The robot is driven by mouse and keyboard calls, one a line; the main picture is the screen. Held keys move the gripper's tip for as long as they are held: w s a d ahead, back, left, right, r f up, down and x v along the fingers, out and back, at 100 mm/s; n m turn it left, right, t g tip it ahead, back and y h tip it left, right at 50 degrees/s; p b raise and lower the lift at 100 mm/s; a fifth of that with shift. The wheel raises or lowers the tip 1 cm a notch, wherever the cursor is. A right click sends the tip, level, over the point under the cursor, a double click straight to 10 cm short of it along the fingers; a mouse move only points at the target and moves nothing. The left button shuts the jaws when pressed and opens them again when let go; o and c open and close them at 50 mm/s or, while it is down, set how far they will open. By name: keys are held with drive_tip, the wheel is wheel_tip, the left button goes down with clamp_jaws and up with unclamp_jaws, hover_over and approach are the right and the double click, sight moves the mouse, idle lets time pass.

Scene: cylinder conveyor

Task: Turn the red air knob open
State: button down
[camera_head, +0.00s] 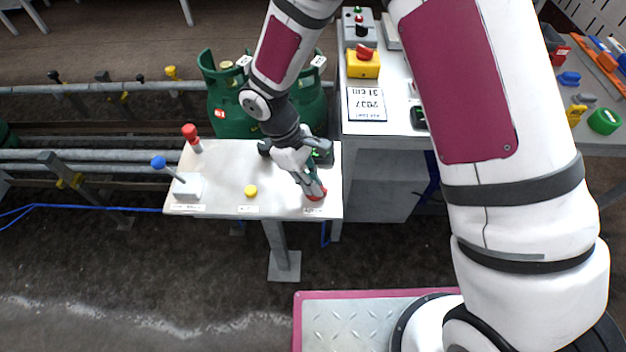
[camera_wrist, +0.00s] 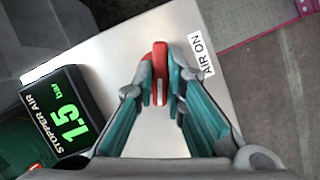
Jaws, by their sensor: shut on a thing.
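The red air knob (camera_wrist: 159,68) stands on the white table near an "AIR ON" label (camera_wrist: 200,56). It also shows at the table's front right in the head view (camera_head: 316,196). My gripper (camera_wrist: 160,74) is shut on the knob, with one finger on each side of it. In the head view my gripper (camera_head: 313,189) comes down on the knob from above and mostly hides it. A black gauge (camera_wrist: 60,110) reading "STOPPER AIR 1.5 bar" stands beside the gripper.
The white table (camera_head: 222,178) also holds a yellow button (camera_head: 251,190), a blue-tipped lever (camera_head: 158,162) and a red-topped post (camera_head: 190,132). Green gas cylinders (camera_head: 226,100) stand behind it. A taller cabinet (camera_head: 375,170) adjoins on the right, with a red knob on a yellow box (camera_head: 363,66).

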drive_tip(key=shift+s+n+t+b, duration=0.1)
drive_tip(key=shift+n+t+b, duration=0.5)
drive_tip(key=shift+n, duration=1.7)
drive_tip(key=shift+t, duration=0.3)
drive_tip(key=c, duration=1.6)
unclamp_jaws()
drive_tip(key=shift+c, duration=0.2)
drive_tip(key=shift+a+r, duration=0.1)
drive_tip(key=v, duration=1.2)
drive_tip(key=shift+a+h, duration=0.2)
drive_tip(key=shift+h, duration=0.1)
